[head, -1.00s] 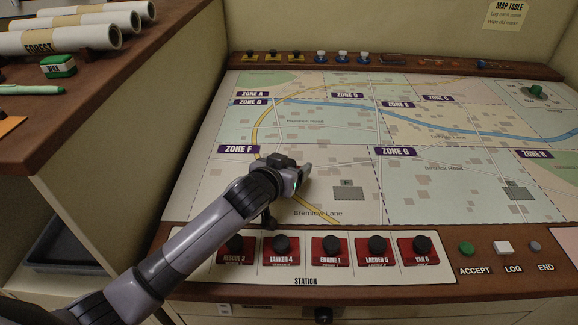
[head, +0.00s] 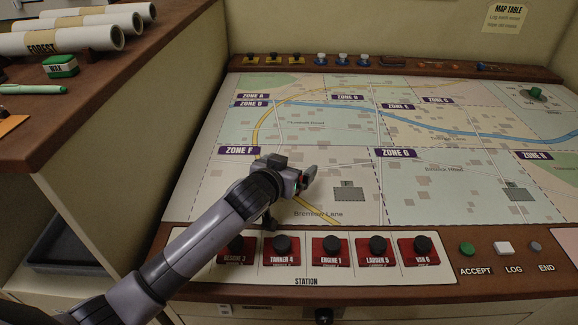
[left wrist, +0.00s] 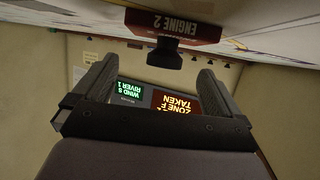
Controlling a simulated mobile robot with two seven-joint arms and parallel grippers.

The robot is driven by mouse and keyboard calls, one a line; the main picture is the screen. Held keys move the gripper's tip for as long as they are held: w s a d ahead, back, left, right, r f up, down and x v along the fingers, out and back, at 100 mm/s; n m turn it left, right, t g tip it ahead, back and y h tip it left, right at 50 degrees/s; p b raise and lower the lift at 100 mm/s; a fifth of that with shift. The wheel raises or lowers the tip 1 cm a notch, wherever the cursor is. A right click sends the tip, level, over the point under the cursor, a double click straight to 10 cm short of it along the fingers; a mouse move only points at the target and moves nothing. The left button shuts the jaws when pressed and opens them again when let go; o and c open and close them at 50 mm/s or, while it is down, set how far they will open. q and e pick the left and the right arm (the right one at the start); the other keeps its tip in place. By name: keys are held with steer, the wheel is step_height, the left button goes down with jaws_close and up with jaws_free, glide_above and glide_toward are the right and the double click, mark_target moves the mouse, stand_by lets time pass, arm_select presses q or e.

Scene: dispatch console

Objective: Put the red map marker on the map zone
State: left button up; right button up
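A red marker labelled ENGINE 2 (left wrist: 172,27) with a black knob (left wrist: 164,54) shows upside down in the left wrist view. It stands on a pale surface that looks like the map. The knob is in line with the gap between the fingers, with clear space on both sides. My left gripper (head: 309,175) is over Zone F (head: 240,152) of the map; in the left wrist view its two fingers (left wrist: 158,82) are spread and hold nothing. In the head view the gripper hides this marker. My right gripper is not in view.
Several red markers with black knobs (head: 331,252) stand in the station strip (head: 305,282) in front of the map. ACCEPT (head: 467,249), LOG and END buttons are to the right. A screen reads ZONE F TAKEN (left wrist: 174,104). Yellow and blue markers line the back ledge.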

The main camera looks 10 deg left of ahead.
arm_select(q)
steer(key=shift+s+f, duration=0.25)
steer(key=shift+f, duration=0.55)
steer(key=shift+r+g+p, duration=0.3)
steer(key=shift+r, duration=0.1)
steer(key=v, duration=1.1)
steer(key=shift+s+r, duration=0.2)
steer(key=shift+r, duration=0.3)
